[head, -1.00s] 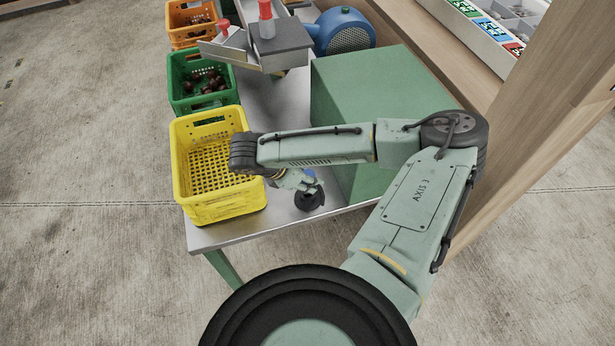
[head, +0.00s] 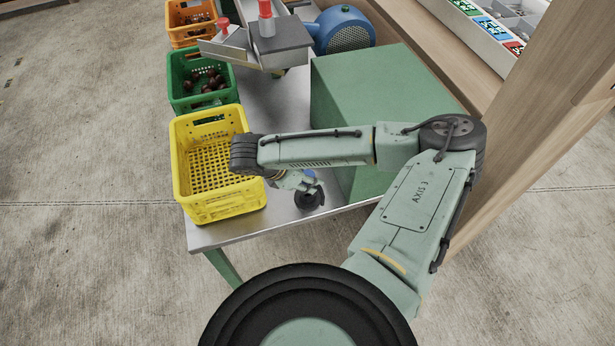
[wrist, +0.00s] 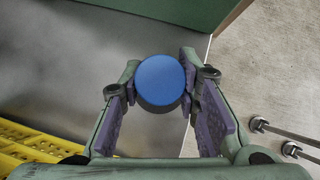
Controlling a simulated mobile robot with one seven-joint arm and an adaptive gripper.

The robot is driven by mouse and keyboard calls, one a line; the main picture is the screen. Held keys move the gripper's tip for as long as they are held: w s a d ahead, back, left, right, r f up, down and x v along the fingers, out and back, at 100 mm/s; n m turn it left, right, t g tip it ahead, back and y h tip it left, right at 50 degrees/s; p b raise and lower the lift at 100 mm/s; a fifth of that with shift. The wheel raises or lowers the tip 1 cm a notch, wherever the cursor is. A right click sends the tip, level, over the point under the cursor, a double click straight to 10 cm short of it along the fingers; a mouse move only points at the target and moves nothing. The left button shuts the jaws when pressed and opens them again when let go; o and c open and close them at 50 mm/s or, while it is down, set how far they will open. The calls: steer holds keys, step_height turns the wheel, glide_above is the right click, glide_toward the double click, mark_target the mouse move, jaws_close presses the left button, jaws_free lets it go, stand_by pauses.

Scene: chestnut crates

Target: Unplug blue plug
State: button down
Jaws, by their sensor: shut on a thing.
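The blue plug (wrist: 159,80) shows in the wrist view as a round blue cap with a dark side. It sits between the two purple-padded fingers of my gripper (wrist: 160,92), which are shut on it. In the head view a small part of the blue plug (head: 309,176) shows beside my gripper (head: 311,192), above the metal table near its front edge. My wrist hides most of it there. I cannot tell whether the plug is still seated in a socket.
A yellow empty crate (head: 222,208) stands left of my gripper. Behind it are a green crate (head: 205,105) and an orange crate (head: 190,38), both holding chestnuts. A large green box (head: 370,95) stands right on the metal table (head: 268,110). A wooden post (head: 540,130) rises further right.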

steer(key=shift+f+b, duration=0.85)
steer(key=shift+f, duration=0.7)
steer(key=c, duration=1.1)
jaws_free()
steer(key=shift+r, duration=0.1)
